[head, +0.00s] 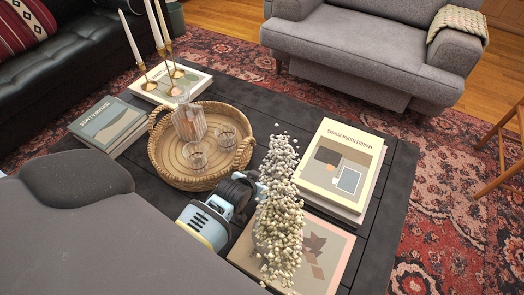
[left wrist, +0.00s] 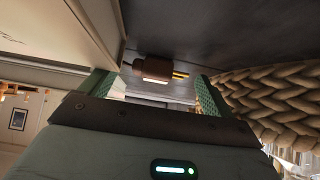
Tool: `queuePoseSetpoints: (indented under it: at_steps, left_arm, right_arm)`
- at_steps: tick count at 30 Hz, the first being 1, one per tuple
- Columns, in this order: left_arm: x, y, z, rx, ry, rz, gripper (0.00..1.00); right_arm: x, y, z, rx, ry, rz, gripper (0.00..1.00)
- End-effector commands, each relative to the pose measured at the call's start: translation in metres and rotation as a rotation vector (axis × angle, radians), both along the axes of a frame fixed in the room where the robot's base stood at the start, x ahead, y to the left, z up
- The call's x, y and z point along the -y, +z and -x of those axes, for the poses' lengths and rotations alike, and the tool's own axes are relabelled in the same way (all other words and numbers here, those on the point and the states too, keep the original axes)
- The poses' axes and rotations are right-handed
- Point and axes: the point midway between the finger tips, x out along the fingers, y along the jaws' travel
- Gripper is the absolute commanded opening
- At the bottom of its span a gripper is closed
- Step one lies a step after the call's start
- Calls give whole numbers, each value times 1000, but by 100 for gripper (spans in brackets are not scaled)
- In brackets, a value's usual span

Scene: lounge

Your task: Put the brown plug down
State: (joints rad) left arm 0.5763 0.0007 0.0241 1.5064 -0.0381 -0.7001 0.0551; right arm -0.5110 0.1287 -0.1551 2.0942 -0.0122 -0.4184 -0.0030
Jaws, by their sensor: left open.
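The brown plug (left wrist: 153,68) with brass prongs shows in the left wrist view, against the dark tabletop and between the two green textured fingers of my left gripper (left wrist: 155,84). The fingers stand apart and open. I cannot tell whether the plug touches a finger or the tabletop. In the head view, my left gripper (head: 242,188) is low over the table, between the wicker tray and the pale flower cluster; the plug is not visible there. My right gripper is in neither view.
The wicker tray (head: 160,165) holds a carafe (head: 188,122) and glasses. The flower cluster (head: 280,215) rises close right of the gripper. Books (head: 345,165) stand on the right, and candlesticks (head: 170,65) at the back. The dark table (head: 275,105) is bare behind the flowers.

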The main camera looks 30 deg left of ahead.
Motion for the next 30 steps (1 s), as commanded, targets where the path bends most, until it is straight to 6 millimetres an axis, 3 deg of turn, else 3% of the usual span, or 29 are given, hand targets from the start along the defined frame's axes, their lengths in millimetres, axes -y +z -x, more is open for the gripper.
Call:
queuePoseSetpoints:
  at_steps: [8,21,30]
  left_arm:
    - [0,-2,-2,0,0,0,88]
    - [0,-2,-2,1,0,1,36]
    - [0,3,-3,2,-1,1,36]
  right_arm:
    - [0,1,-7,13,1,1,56]
    - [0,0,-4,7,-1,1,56]
    - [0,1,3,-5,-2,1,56]
